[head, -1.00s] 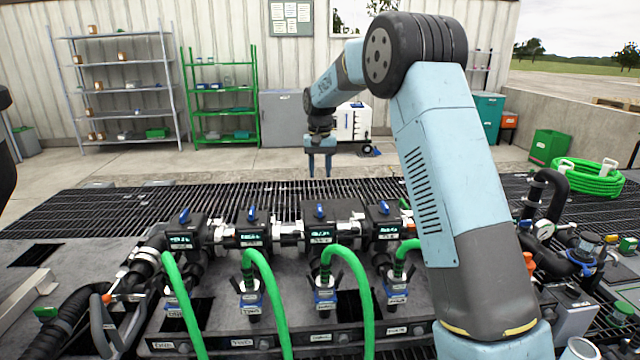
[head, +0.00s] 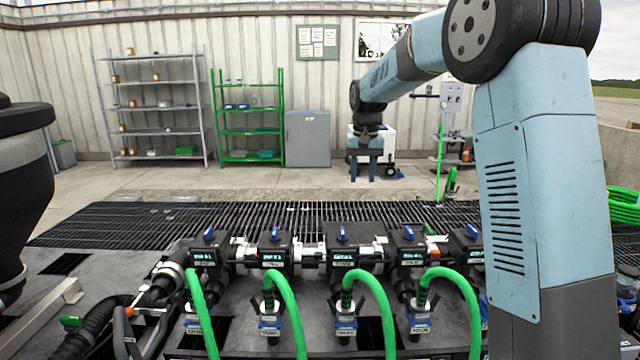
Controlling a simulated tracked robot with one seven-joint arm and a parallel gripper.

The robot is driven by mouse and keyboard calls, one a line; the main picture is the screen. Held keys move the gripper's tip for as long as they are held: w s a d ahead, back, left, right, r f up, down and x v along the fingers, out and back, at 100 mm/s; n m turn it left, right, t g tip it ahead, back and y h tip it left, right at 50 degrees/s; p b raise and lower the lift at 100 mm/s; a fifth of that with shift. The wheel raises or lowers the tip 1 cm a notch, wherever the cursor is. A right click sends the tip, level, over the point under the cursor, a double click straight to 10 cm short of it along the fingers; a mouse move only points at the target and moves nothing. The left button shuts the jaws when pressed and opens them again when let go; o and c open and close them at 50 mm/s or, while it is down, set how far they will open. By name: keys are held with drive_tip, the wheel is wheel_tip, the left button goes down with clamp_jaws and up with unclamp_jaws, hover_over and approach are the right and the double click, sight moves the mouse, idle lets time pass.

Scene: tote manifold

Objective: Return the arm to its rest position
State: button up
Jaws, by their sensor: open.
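My gripper (head: 363,172) hangs from my arm right of the middle of the head view, fingers pointing down. Its two fingers are apart with nothing seen between them. It is in the air beyond the manifold (head: 314,257) and shows in front of a white wheeled unit at the back. My light blue arm rises on the right and reaches toward the back. The manifold has a row of black valve blocks with blue levers and lit displays. Green hoses (head: 373,283) curve down from the couplings below it.
A black floor grating (head: 250,217) lies behind the manifold. At the back wall stand a grey shelf rack (head: 155,107), a green shelf rack (head: 250,130), a grey cabinet (head: 308,140) and the white unit (head: 386,143). Coiled green hose (head: 625,205) lies at the far right.

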drive_tip(key=s+d+r+t, duration=0.1)
drive_tip(key=s+d+r, duration=0.2)
drive_tip(key=s, duration=0.4)
drive_tip(key=s+d+r+t, duration=0.1)
drive_tip(key=s+d+r, duration=0.1)
drive_tip(key=s, duration=0.5)
drive_tip(key=s+d+r, duration=0.3)
drive_tip(key=s, duration=0.5)
drive_tip(key=s+d+f+t, duration=0.1)
drive_tip(key=s+f, duration=0.2)
drive_tip(key=s, duration=0.6)
drive_tip(key=s+d+f+t, duration=0.1)
drive_tip(key=s+d+f, duration=0.1)
drive_tip(key=s, duration=0.7)
drive_tip(key=shift+f+t, duration=0.3)
drive_tip(key=shift+f, duration=0.2)
